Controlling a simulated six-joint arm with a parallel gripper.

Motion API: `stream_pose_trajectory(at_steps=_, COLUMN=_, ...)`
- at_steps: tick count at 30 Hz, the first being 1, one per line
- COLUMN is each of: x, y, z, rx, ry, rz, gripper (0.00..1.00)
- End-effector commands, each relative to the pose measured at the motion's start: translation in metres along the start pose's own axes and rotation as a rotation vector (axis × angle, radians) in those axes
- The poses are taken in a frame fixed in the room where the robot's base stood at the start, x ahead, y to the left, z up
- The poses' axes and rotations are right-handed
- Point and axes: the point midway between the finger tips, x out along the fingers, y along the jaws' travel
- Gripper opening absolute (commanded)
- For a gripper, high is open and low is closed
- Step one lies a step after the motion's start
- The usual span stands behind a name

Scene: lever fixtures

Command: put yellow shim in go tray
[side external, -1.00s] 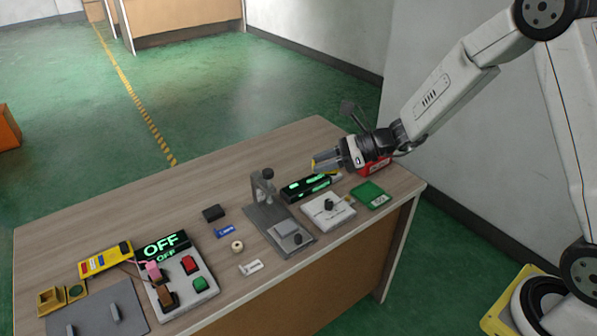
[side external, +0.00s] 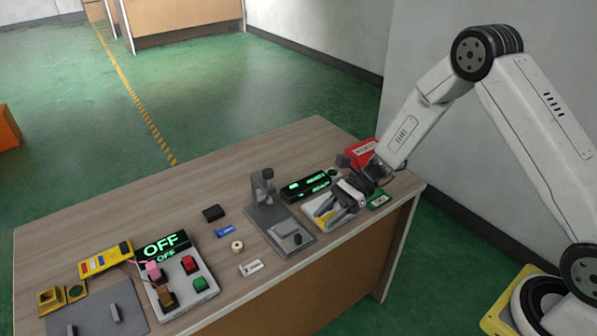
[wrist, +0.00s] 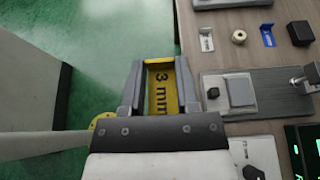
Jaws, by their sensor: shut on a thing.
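The yellow shim (wrist: 163,92), marked "3 mm", is held between the two fingers of my gripper (wrist: 160,72) in the wrist view. In the side view my gripper (side external: 332,213) is shut on the shim (side external: 322,211), above or beside the white plate near the table's front edge; I cannot tell its exact height. The green tray (side external: 379,200), with a label too small to read, lies just right of my gripper. My wrist hides part of this tray. It cannot be made out in the wrist view.
A red bin (side external: 360,153) stands behind my wrist. A grey stand (side external: 268,205) and a lit black display (side external: 306,186) are left of and behind my gripper. The white plate (side external: 311,207) is partly covered. A switch panel (side external: 187,280) sits at the left.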

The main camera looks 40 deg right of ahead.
Motion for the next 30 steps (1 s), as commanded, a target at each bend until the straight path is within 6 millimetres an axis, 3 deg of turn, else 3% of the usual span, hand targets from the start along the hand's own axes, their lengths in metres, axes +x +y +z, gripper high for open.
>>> stream_pose_trajectory(at_steps=11, x=0.004, y=-0.013, z=-0.004, rx=0.000, ry=0.000, rz=-0.002, gripper=0.00)
stream_pose_trajectory(at_steps=30, x=0.027, y=-0.082, z=-0.029, rx=0.000, ry=0.000, rz=-0.001, gripper=0.00)
